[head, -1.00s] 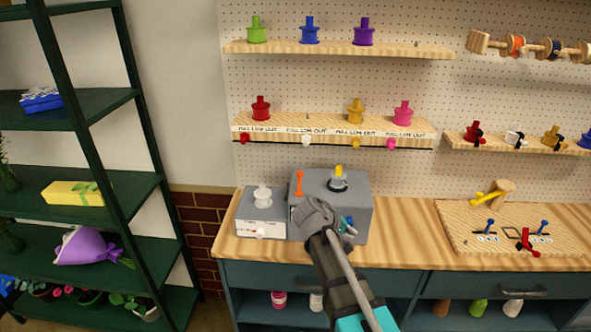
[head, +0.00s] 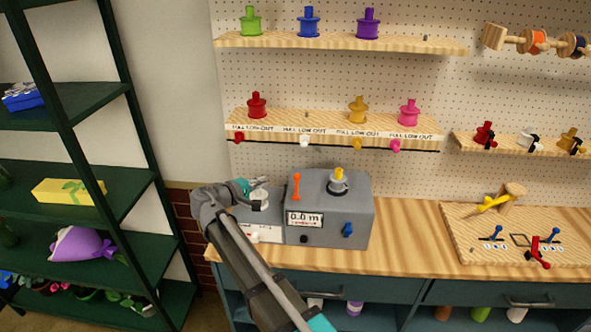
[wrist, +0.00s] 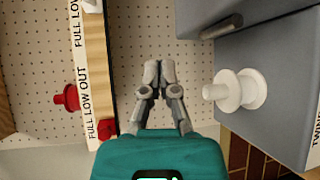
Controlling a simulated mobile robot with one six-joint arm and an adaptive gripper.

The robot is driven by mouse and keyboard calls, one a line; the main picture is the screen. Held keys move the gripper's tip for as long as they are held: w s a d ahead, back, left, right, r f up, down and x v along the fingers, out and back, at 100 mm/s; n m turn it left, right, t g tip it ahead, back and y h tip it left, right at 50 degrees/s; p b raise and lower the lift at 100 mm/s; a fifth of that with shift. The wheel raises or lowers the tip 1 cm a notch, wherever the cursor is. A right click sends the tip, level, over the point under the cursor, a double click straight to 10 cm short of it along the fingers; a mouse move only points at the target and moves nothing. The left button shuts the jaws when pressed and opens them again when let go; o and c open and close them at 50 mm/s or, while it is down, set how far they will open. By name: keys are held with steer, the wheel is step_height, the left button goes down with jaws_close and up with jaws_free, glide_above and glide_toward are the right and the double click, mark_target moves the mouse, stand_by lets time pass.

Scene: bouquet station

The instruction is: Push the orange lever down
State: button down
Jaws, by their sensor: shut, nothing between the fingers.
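The orange lever (head: 296,186) stands upright at the left end of the grey machine's top. The grey machine (head: 355,215) has a small display (head: 304,219) reading about "0.0 m" on its front. My gripper (head: 262,182) is shut and empty, just left of the lever and apart from it, above the white spool (head: 260,200) on the smaller grey box. In the wrist view my closed fingertips (wrist: 157,72) point at the pegboard, with the white spool (wrist: 240,90) to their right. The lever is not seen in the wrist view.
A yellow-topped spool (head: 338,180) sits on the machine, and a blue knob (head: 347,229) is on its front. A shelf (head: 330,132) with coloured spools and pull knobs hangs above. A dark green rack (head: 135,150) stands left.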

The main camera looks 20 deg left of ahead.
mark_target(297, 185)
steer(key=shift+a+r, duration=0.2)
steer(key=shift+a, duration=0.25)
steer(key=shift+w, duration=0.1)
steer(key=w+d, duration=0.4)
steer(key=w, duration=0.1)
steer(key=w+d+f+b, duration=0.1)
steer(key=w+d, duration=0.1)
steer(key=shift+w+f, duration=0.1)
steer(key=shift+w, duration=0.05)
steer(key=shift+s+d, duration=0.5)
steer(key=shift+d, duration=0.05)
steer(key=shift+a, duration=0.1)
stand_by(0.4)
